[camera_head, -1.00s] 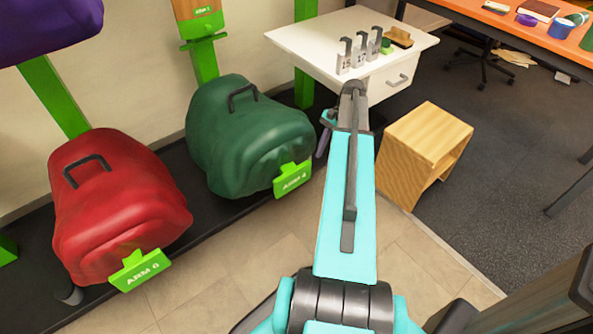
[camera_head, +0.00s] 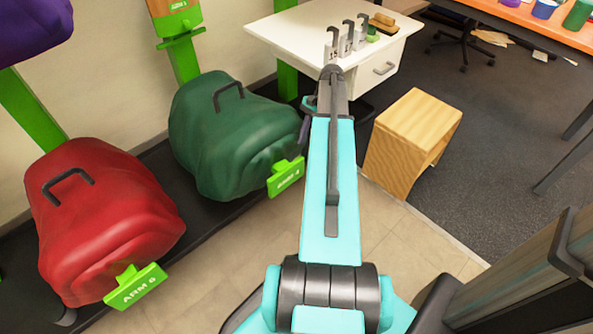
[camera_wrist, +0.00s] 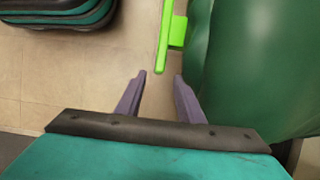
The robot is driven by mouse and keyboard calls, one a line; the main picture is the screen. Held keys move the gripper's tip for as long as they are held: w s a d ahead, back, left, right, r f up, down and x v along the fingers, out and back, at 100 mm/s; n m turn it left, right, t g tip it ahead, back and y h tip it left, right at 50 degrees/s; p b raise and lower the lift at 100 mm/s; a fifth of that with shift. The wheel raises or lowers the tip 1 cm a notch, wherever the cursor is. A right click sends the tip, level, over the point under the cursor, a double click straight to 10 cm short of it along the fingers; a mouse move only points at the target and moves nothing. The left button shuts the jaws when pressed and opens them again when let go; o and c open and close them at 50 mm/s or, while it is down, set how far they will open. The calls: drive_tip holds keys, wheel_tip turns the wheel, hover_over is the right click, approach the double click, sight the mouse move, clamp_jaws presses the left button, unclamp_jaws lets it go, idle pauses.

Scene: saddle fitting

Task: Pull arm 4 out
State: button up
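Arm 4 carries a dark green saddle-shaped bundle (camera_head: 228,135) with a black handle on top, at the left middle of the head view. Its bright green ARM 4 tag (camera_head: 286,177) hangs at its near right end. In the wrist view the green bundle (camera_wrist: 250,70) fills the right side, and a bright green bar with a small block (camera_wrist: 172,32) lies ahead of the fingers. My gripper (camera_wrist: 160,78) has its two purple fingers apart with nothing between them, close to the bundle's left side and short of the green bar. In the head view my arm largely hides the gripper.
A red bundle (camera_head: 100,220) with an ARM 6 tag (camera_head: 135,286) is at the left. A white drawer table (camera_head: 290,28) with grey hooks stands behind. A wooden box stool (camera_head: 415,135) is right of my arm. Tiled floor (camera_head: 235,265) is open in front.

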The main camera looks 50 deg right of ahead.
sight(298, 170)
drive_tip(key=b+x, duration=0.4)
drive_tip(key=x, duration=0.9)
drive_tip(key=shift+a+f, duration=0.15)
drive_tip(key=shift+f, duration=0.15)
clamp_jaws()
